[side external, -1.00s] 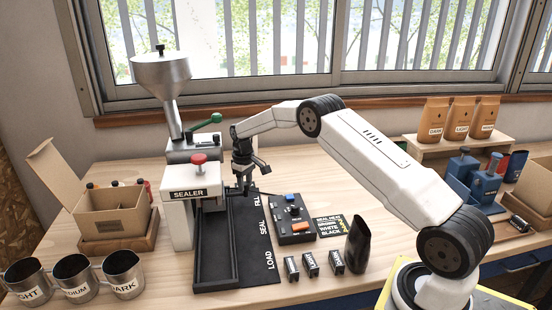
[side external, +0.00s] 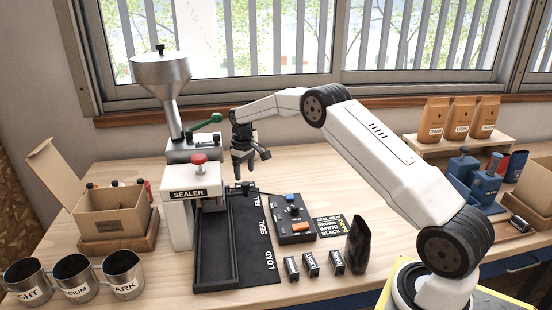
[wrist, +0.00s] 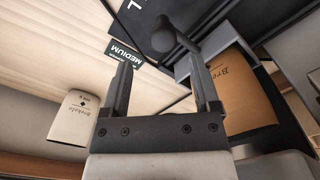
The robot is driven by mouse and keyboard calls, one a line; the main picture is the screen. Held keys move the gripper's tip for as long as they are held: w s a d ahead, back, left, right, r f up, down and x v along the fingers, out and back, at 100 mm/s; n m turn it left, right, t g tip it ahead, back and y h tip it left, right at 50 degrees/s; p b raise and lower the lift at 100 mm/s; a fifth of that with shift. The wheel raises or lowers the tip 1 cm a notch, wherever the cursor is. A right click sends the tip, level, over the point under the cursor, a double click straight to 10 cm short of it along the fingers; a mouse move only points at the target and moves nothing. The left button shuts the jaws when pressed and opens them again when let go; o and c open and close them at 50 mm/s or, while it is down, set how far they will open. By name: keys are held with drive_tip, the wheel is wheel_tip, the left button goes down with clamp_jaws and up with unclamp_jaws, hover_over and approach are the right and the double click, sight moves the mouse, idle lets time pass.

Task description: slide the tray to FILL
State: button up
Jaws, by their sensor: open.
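The tray, a grey holder (wrist: 182,68), carries a brown bag (wrist: 238,90) in the wrist view. Its dark round knob (wrist: 163,38) sticks out on a short rod near the end of the FILL label. In the side view the knob (side external: 245,187) stands by the FILL end of the black track (side external: 238,262); the sealer (side external: 180,215) hides much of the tray. My gripper (side external: 243,172) is open and empty, pointing down just above the knob and apart from it. Its fingers (wrist: 160,90) frame the view on both sides.
A hopper machine (side external: 162,75) with a green lever stands behind the sealer. A black button box (side external: 292,222) lies right of the track. A pale bag (wrist: 85,118) and a MEDIUM card (wrist: 123,54) show in the wrist view. The track's LOAD end is clear.

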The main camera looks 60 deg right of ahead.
drive_tip(key=shift+r, duration=1.6)
drive_tip(key=shift+w, duration=0.1)
drive_tip(key=shift+w+a+f+n+t, duration=0.2)
drive_tip(key=shift+w+n+t, duration=0.25)
drive_tip(key=shift+t, duration=0.45)
drive_tip(key=s+a+r+t, duration=0.3)
drive_tip(key=s+a, duration=0.9)
drive_tip(key=s, duration=0.2)
drive_tip(key=s+a+f+g, duration=0.1)
drive_tip(key=s+a, duration=0.2)
drive_tip(key=s, duration=0.5)
drive_tip(key=s+a+g, duration=0.1)
drive_tip(key=s+a, duration=0.2)
drive_tip(key=s, duration=0.6)
drive_tip(key=shift+a+f+m, duration=0.35)
drive_tip(key=shift+m, duration=0.1)
